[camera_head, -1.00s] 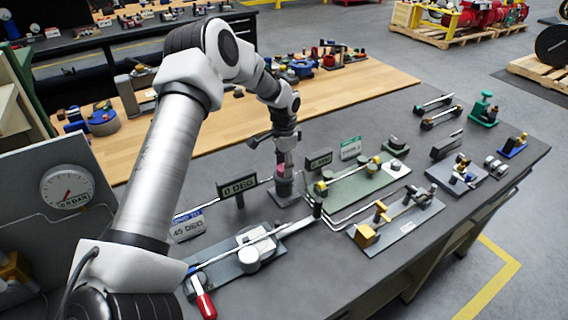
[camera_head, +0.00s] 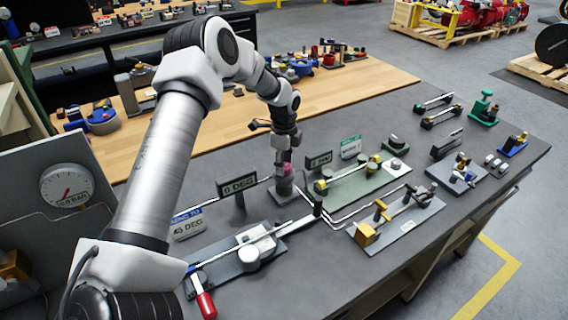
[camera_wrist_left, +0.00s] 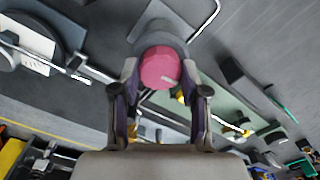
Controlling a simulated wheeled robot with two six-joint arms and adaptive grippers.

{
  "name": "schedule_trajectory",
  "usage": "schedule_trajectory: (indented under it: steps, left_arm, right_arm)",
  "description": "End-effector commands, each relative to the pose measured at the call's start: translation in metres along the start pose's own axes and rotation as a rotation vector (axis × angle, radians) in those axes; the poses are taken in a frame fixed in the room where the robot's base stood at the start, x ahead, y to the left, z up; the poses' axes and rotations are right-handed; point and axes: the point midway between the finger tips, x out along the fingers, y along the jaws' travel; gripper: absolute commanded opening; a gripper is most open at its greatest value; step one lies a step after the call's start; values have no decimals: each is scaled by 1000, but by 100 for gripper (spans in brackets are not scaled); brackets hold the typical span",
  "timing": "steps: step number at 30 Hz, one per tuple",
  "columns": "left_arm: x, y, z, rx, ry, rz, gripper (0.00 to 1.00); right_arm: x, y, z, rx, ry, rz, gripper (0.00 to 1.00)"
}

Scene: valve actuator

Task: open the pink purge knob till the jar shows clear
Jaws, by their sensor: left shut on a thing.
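The pink purge knob (camera_wrist_left: 160,68) shows at the upper middle of the left wrist view, on top of a grey round body. In the head view only a bit of pink (camera_head: 287,157) shows under the gripper, above the grey post (camera_head: 284,187). My left gripper (camera_wrist_left: 160,80) comes down from above, with one finger on each side of the knob, shut on it; it also shows in the head view (camera_head: 287,152). I cannot make out the jar or its contents. My right gripper is out of view.
A black 0 DEG sign (camera_head: 238,187) stands just left of the post. A plate with a red-handled lever (camera_head: 205,303) lies in front. A green plate (camera_head: 350,182) with brass fittings is close on the right. A round gauge (camera_head: 67,186) is at the left.

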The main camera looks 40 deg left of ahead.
Motion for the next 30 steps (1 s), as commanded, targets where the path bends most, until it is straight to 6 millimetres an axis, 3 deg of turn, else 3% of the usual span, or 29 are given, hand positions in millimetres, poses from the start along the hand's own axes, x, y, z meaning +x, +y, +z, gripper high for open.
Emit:
schedule_trajectory:
  steps: [21,22,24,30]
  left_arm:
    - [1,1,0,94,0,3,10]
    - [1,1,0,94,0,3,48]
    - [1,1,0,94,0,3,70]
    - [0,0,0,93,0,1,70]
  right_arm:
    - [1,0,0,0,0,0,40]
    - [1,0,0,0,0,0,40]
    - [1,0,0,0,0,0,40]
    - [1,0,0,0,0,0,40]
